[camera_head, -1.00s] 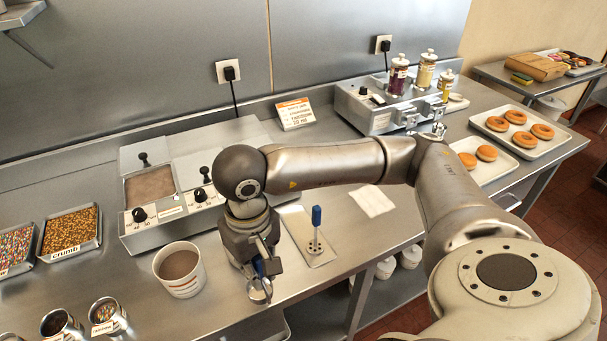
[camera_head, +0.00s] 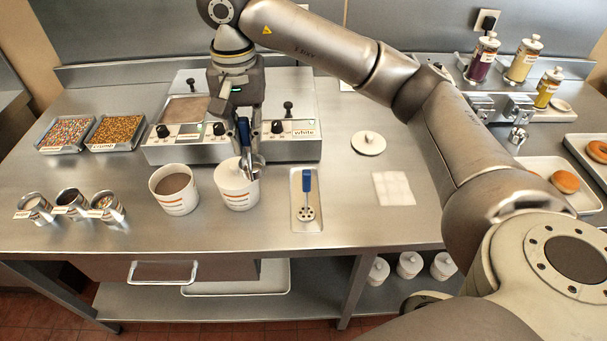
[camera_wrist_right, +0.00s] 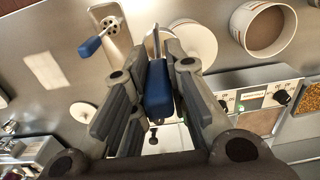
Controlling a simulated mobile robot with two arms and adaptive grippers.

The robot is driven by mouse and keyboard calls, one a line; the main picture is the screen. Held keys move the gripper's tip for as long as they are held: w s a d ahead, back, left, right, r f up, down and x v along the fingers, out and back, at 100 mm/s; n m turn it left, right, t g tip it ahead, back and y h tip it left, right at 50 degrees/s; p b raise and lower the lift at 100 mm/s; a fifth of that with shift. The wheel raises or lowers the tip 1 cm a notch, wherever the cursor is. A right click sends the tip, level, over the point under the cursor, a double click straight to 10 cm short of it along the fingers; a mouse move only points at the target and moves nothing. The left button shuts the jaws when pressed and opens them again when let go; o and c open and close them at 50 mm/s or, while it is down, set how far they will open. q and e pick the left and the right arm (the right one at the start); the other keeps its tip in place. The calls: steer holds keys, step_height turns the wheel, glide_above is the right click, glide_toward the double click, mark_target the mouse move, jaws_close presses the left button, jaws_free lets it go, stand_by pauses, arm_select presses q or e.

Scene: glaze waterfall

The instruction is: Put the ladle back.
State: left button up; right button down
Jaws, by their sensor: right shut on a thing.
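My right gripper (camera_head: 243,122) is shut on the blue handle of the ladle (camera_head: 244,134), which hangs roughly upright with its metal bowl low. The handle also shows between the fingers in the right wrist view (camera_wrist_right: 157,92). To the right, a small metal tray (camera_head: 306,222) holds another blue-handled tool (camera_head: 308,186) with a perforated disc. My left gripper is not in view.
The glaze warmer (camera_head: 185,152) stands behind the tubs. Several topping cups (camera_head: 70,202) are at the left front. A loose white lid (camera_head: 368,143) and a folded cloth (camera_head: 394,188) lie right of the tray. The counter between tray and cloth is clear.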

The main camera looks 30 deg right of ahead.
steer(key=w+d+f+p, duration=0.1)
steer(key=d+f+p, duration=0.4)
steer(key=d+f, duration=0.7)
steer(key=shift+w+d+f, duration=0.35)
steer(key=shift+d, duration=0.5)
steer(key=shift+f, duration=0.1)
steer(key=shift+f, duration=0.15)
steer(key=c, duration=1.4)
jaws_free()
steer(key=shift+c, duration=0.2)
